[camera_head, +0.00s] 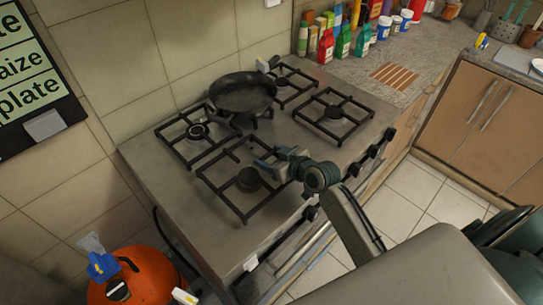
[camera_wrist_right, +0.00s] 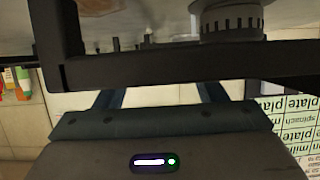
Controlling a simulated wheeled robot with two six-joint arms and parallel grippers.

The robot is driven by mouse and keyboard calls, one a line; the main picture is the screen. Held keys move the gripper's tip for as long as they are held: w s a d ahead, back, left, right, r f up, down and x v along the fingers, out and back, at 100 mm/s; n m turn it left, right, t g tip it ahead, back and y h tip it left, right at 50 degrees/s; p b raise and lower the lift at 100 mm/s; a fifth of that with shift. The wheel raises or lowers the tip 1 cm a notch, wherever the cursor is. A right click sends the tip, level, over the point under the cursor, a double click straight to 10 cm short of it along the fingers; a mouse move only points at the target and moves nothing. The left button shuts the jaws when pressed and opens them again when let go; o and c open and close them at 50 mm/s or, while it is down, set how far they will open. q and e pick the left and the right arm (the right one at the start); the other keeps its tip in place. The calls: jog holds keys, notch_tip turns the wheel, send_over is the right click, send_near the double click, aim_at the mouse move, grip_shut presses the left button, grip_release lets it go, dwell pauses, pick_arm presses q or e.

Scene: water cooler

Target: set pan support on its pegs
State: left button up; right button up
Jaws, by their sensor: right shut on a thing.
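The pan support (camera_head: 221,197) is a black square metal grate at the front left of the steel stove (camera_head: 150,172). It surrounds the front left burner (camera_head: 249,179) in the head view. My right gripper (camera_head: 268,166) is shut on its right-hand side. In the right wrist view, a thick black bar of the support (camera_wrist_right: 170,70) crosses in front of my fingers, with the burner (camera_wrist_right: 228,20) beyond it. I cannot tell whether the support touches the hob or hangs slightly above it. I cannot make out its pegs. My left gripper is out of view.
A dark frying pan (camera_head: 243,92) sits on the back of the stove. Other grates (camera_head: 334,115) stand around it. Bottles and packets (camera_head: 343,42) line the counter behind. An orange gas cylinder (camera_head: 150,276) stands left of the stove. Knobs (camera_head: 374,151) run along the stove's front.

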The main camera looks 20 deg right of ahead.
jog(key=shift+f, duration=0.15)
jog(key=shift+f+b, duration=0.8)
jog(key=shift+f, duration=0.1)
jog(key=shift+r, duration=0.2)
jog(key=shift+r+p, duration=0.7)
jog(key=shift+p, duration=0.1)
jog(key=shift+f, duration=0.15)
dwell(0.3)
jog(key=shift+f+b, duration=0.5)
jog(key=shift+f, duration=0.15)
jog(key=shift+r, duration=0.1)
jog(key=shift+r+p, duration=0.7)
